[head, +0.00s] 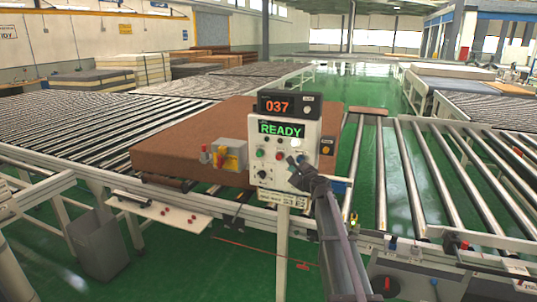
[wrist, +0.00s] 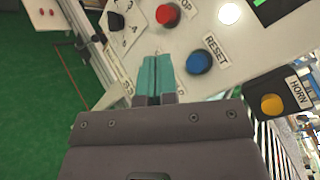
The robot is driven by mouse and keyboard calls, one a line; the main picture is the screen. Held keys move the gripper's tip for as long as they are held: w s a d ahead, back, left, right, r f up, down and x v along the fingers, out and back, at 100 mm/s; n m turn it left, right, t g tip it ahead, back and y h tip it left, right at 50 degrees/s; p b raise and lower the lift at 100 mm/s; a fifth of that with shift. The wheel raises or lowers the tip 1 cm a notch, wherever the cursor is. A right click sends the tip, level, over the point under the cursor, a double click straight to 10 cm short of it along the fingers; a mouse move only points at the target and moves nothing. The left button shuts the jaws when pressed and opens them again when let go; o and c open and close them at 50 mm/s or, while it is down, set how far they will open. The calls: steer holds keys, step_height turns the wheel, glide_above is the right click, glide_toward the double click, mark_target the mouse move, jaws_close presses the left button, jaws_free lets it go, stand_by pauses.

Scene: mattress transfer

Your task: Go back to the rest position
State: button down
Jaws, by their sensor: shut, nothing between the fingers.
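My gripper (head: 296,163) is in front of the lower right part of the white control panel (head: 270,148) in the head view. In the wrist view its two teal fingers (wrist: 155,62) lie together with nothing between them. The fingertips point at the panel face, between the red stop button (wrist: 167,15) and the blue reset button (wrist: 199,62). I cannot tell whether they touch the panel. A white lamp (wrist: 229,14) on the panel is bright.
A brown mattress (head: 190,135) lies on the roller conveyor behind the panel. A box with a yellow horn button (wrist: 271,104) sits at the panel's right side. Another roller conveyor (head: 440,180) runs at the right. A grey bin (head: 97,240) stands at the lower left. Green floor is open between the conveyors.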

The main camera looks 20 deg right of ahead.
steer(key=s+a+f+n+g+y, duration=0.2)
steer(key=s+a+f+n+g, duration=0.25)
steer(key=s+n, duration=0.25)
steer(key=s+a+f+n+g+y, duration=0.1)
steer(key=s+a+f+n+g, duration=0.3)
steer(key=s+a+n, duration=0.3)
steer(key=s+a+f+n+g+h, duration=0.2)
steer(key=s+n, duration=0.1)
steer(key=s, duration=0.6)
steer(key=s+a+f+n+g+h, duration=0.1)
steer(key=s+f+n+g+h, duration=0.1)
steer(key=s, duration=0.7)
steer(key=s+a+f+n+g+h, duration=0.2)
steer(key=s+f+n+g, duration=0.1)
steer(key=s, duration=0.7)
steer(key=shift+a+f+n+g, duration=0.3)
steer(key=shift+n+g, duration=0.45)
steer(key=shift+n, duration=0.35)
steer(key=shift+s, duration=0.1)
